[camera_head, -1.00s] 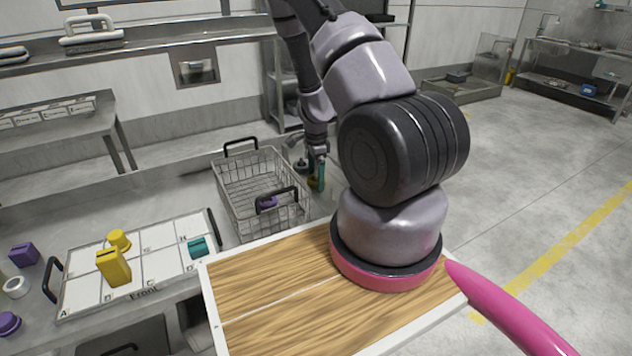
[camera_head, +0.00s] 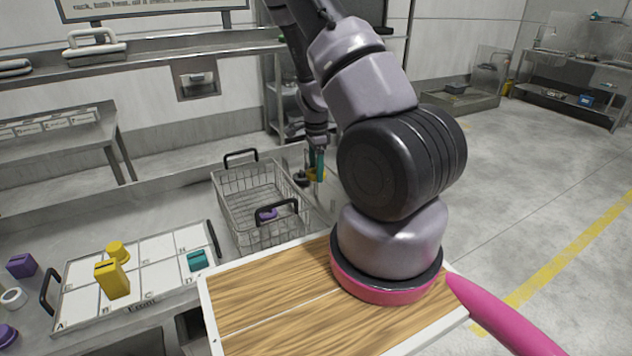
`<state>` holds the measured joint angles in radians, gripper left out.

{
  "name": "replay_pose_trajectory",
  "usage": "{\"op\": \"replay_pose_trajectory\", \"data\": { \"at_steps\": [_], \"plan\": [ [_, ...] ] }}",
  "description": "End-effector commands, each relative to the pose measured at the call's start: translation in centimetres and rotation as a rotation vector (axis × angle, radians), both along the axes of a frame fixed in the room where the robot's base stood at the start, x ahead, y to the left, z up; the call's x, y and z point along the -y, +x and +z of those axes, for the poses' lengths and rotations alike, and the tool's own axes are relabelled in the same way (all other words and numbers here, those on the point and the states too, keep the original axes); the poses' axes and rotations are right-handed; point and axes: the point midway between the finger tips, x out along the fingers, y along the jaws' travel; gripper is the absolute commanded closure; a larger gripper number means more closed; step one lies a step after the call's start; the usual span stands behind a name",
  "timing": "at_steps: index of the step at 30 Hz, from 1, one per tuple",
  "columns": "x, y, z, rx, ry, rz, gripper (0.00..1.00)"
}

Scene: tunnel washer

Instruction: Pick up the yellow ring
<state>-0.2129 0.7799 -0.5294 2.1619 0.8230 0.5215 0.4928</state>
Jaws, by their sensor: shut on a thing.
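The yellow ring (camera_head: 315,175) shows as a small yellow patch at the tips of my gripper (camera_head: 318,172), just right of the wire basket. My gripper points down with teal fingers and is shut on the ring. Much of the ring is hidden by the fingers, and it is small in the picture. I cannot tell exactly how far it is above the counter.
The wire basket (camera_head: 232,195) with black handles holds a purple piece (camera_head: 267,214). A dark round object (camera_head: 301,178) stands beside my gripper. A white lettered tray (camera_head: 160,285) at left holds yellow pieces and a teal block (camera_head: 197,259).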

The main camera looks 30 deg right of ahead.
Motion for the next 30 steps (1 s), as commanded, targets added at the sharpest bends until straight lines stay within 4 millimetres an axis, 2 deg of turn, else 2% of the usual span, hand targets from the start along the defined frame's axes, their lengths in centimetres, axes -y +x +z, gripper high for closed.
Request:
{"op": "replay_pose_trajectory", "data": {
  "at_steps": [1, 18, 24, 30],
  "plan": [
    [-0.1, 0.2, 1.3, 0.005, -0.001, 0.003, 0.79],
    [-0.1, 0.1, 15.8, 0.005, 0.0, 0.003, 0.79],
    [-0.1, 0.1, 19.5, 0.002, 0.001, 0.002, 0.79],
    [0.0, 0.0, 21.0, 0.0, 0.0, 0.0, 0.79]
  ]
}}
